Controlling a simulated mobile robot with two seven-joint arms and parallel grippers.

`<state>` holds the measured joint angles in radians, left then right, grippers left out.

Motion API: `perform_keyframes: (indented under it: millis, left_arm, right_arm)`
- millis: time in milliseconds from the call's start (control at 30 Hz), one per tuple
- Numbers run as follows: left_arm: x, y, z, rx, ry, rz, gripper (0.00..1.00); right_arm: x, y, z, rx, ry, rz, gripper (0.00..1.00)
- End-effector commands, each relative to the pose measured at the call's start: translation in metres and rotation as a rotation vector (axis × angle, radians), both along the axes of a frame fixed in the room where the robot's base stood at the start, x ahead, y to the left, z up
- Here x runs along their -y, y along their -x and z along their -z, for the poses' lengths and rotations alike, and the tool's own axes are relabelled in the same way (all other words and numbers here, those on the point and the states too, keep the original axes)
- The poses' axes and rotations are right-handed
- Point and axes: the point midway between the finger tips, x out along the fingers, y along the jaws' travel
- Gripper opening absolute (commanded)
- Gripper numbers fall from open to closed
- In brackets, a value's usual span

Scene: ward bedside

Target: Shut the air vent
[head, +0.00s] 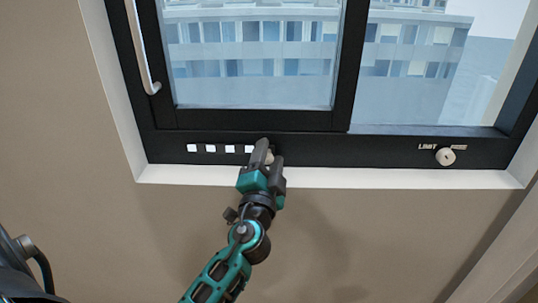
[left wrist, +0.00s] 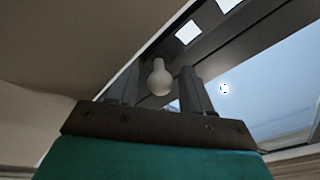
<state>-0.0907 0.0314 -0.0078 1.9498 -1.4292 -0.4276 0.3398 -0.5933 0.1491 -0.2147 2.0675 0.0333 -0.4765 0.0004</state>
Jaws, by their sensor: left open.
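The air vent is a row of several small bright square openings (head: 210,148) in the black lower bar of the window frame. Two of the squares also show in the left wrist view (left wrist: 188,32). A pale rounded knob (left wrist: 160,77) sits on the bar at the right end of the row. My left gripper (head: 264,153) is at this knob, with its open fingers on either side of it in the left wrist view. I cannot tell whether a finger touches the knob. In the head view the gripper mostly hides the knob. My right gripper is not in view.
A round knob (head: 445,156) marked LIMIT sits on the bar at the right. A metal handle (head: 142,50) is on the sash at the upper left. A white sill edge (head: 350,178) runs below the bar, and the beige wall (head: 400,235) beneath it is clear.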

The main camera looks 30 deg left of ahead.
Motion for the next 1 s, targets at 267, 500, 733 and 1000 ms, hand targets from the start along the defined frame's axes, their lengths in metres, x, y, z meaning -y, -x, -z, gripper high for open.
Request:
perform_keyframes:
  millis: [267, 500, 733, 1000]
  left_arm:
    - [0.0001, 0.0001, 0.0001, 0.0, 0.0, 0.0, 0.4]
    - [-0.0002, 0.0, -0.0011, 0.002, -0.001, 0.0, 0.17]
    - [-0.0004, 0.0001, -0.0027, 0.005, -0.002, -0.001, 0.0]
    - [-0.0034, 0.0014, -0.0038, 0.008, -0.003, -0.003, 0.0]
  right_arm:
    - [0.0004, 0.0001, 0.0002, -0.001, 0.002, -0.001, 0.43]
    - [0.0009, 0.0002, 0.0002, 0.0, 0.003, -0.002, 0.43]
    - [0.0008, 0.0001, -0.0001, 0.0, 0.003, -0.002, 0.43]
    - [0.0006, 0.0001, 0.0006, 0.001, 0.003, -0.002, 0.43]
